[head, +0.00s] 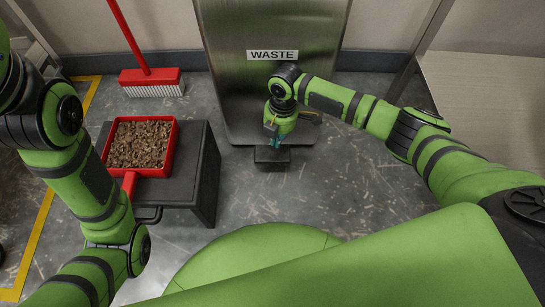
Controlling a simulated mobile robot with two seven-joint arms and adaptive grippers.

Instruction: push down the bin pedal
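The grey metal bin (240,90) with a WASTE label stands against the back wall. Its black pedal (272,158) sticks out low at the front, close to the floor. My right gripper (277,141) points down from the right arm, right above the pedal in the picture, and covers part of it. Whether its tips touch the pedal I cannot tell. The fingers are small and partly hidden by the wrist, so their opening is unclear. My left arm comes in at the left, but its gripper does not show.
A dark low stand (196,165) at the left bears a red pan (174,134) full of brown chips. A red broom (150,76) leans behind it. A bench (485,95) stands at the right. The floor right of the bin is clear.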

